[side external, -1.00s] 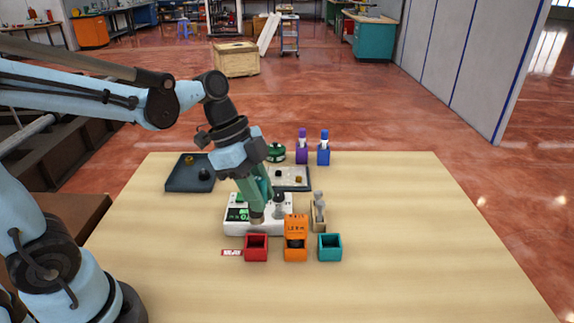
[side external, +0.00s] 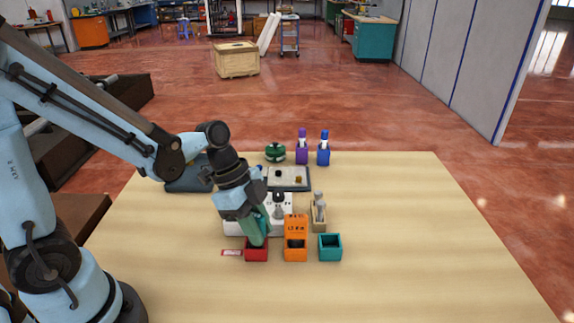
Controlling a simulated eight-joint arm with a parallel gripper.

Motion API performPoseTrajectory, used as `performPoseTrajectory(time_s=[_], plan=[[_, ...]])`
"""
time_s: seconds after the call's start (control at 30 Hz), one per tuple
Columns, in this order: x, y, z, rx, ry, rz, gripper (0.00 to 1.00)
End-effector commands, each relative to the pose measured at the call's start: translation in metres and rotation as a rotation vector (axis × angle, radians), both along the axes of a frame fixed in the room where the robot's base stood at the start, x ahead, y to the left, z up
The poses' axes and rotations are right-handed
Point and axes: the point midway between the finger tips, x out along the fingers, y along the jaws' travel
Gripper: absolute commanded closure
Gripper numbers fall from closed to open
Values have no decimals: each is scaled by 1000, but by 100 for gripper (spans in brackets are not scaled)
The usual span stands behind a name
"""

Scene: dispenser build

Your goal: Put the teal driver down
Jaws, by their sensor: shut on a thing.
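My gripper (side external: 257,241) points down, its green fingers at the red open box (side external: 256,255) near the front of the table. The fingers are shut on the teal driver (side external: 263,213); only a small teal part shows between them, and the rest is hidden. The fingertips overlap the back rim of the red box in this view. I cannot tell whether the driver's lower end is inside the box or above it.
An orange box (side external: 295,254) with a raised back panel and a teal box (side external: 330,247) stand to the right. A white device (side external: 285,229) is behind, partly hidden by my gripper. A wooden holder (side external: 319,221) stands right of it. The front table is clear.

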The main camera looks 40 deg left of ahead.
Motion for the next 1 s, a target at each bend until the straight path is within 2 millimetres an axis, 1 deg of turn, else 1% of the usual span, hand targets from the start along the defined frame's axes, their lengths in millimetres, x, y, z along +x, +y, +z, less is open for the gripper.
performPoseTrajectory(time_s=[0.43, 0.47, 0.6, 0.87, 1.0], plan=[[0, 0, -5, 0, 0, 0, 100], [0, 0, -4, 0, 0, 0, 70], [0, 0, -4, 0, 0, 0, 48], [0, 0, -4, 0, 0, 0, 48], [0, 0, 0, 0, 0, 0, 48]])
